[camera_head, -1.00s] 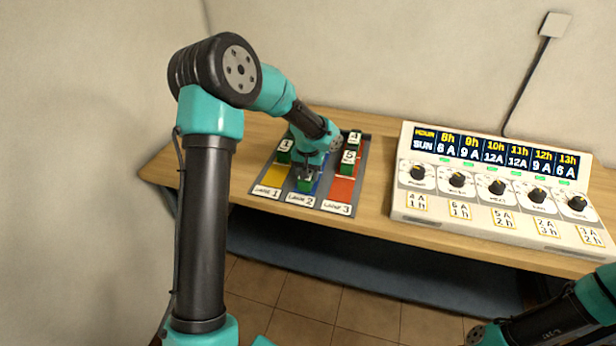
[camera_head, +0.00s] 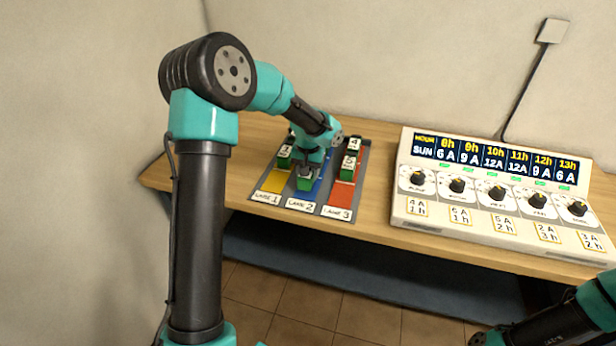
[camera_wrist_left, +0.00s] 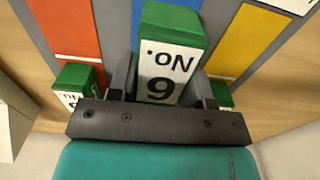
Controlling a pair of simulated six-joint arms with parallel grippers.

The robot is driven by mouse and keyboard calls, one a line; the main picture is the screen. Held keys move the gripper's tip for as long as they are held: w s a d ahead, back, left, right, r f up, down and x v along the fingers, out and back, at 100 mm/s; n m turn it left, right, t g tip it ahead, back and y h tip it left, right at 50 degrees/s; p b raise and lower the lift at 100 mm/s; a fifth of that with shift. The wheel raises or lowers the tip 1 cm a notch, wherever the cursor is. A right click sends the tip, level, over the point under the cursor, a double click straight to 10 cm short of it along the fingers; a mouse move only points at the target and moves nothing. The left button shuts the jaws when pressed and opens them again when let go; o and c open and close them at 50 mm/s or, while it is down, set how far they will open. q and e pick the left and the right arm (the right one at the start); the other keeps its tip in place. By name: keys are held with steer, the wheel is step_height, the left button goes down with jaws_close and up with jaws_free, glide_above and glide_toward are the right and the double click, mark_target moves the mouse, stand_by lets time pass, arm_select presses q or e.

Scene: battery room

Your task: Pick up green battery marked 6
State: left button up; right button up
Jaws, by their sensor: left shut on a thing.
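The green battery (camera_head: 308,184) is in my left gripper (camera_head: 309,172), above the blue lane marked LANE 2 (camera_head: 300,205). In the left wrist view the battery (camera_wrist_left: 170,75) has a green top and a white face. Its "No." print is upside down, and its digit reads as 6 when turned upright. The two dark fingers of the left gripper (camera_wrist_left: 163,85) are shut on its sides. I cannot tell how far it is clear of the lane. My right gripper is not in view.
A grey lane tray (camera_head: 363,165) sits on the wooden table (camera_head: 215,180). Battery 1 (camera_head: 284,158) stands in the yellow lane; batteries 5 (camera_head: 347,170) and 4 (camera_head: 353,145) stand in the red lane. A dial panel (camera_head: 400,190) stands to the right.

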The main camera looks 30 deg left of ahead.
arm_select(q)
steer(key=s+d+r, duration=0.1)
steer(key=s+d, duration=0.7)
steer(key=s, duration=0.5)
steer(key=shift+s+d+r, duration=0.2)
steer(key=shift+s+r, duration=0.15)
steer(key=shift+r, duration=0.05)
